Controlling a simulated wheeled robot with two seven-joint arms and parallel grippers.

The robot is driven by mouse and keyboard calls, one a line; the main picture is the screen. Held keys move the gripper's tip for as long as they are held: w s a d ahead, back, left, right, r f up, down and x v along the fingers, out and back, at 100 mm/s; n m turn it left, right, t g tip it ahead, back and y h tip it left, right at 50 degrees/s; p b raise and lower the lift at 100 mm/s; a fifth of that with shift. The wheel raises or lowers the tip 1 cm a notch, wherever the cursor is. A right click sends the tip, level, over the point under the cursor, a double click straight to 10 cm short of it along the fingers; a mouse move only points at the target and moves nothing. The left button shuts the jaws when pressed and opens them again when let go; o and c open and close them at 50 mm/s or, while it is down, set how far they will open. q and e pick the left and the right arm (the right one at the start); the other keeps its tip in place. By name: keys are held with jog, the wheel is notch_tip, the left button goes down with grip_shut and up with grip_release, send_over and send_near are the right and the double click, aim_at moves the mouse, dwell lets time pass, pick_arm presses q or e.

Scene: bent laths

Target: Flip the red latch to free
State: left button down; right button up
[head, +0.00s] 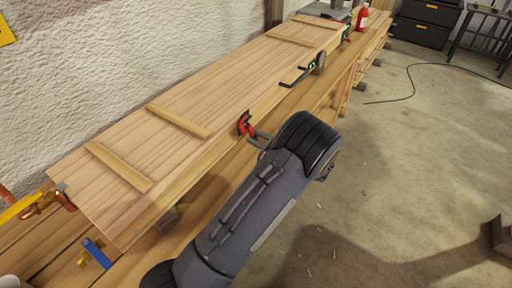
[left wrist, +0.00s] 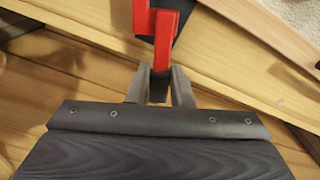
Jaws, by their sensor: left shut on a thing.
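The red latch (head: 244,124) sits at the front edge of the wooden panel (head: 190,105). In the left wrist view the red latch (left wrist: 165,35) hangs down between my fingers, with a dark part behind it. My left gripper (head: 257,137) reaches it from the front, and its fingertips (left wrist: 160,85) are shut on the latch's lower end. Part of the gripper is hidden behind my wrist in the head view. My right gripper is in neither view.
Cross battens (head: 180,120) lie on the panel. A black handle with a green mark (head: 298,76) is farther along the edge. A blue clamp (head: 97,253) and orange-and-copper fittings (head: 45,203) are at the lower left. The floor (head: 400,170) to the right is mostly open, with a cable.

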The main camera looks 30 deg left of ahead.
pick_arm(q)
jog(key=w+n+b, duration=0.1)
jog(key=n+b, duration=0.2)
jog(key=w+r+n+b, duration=0.1)
jog(key=n+b, duration=0.1)
jog(key=n, duration=0.1)
jog(key=w+r+n+b, duration=0.1)
jog(key=n+b, duration=0.2)
jog(key=shift+d+r+n+b, duration=0.15)
jog(key=shift+r+n+b, duration=0.15)
jog(key=shift+n, duration=0.1)
jog(key=shift+w+r+n+b, duration=0.1)
jog(key=shift+r+n+b, duration=0.45)
jog(key=shift+n+b, duration=0.5)
jog(key=shift+r+n, duration=0.1)
jog(key=shift+n, duration=0.15)
jog(key=c, duration=1.3)
grip_release()
jog(key=shift+s+d, duration=0.15)
jog(key=shift+d, duration=1.8)
jog(key=shift+s+d, duration=0.15)
jog(key=shift+d, duration=1.8)
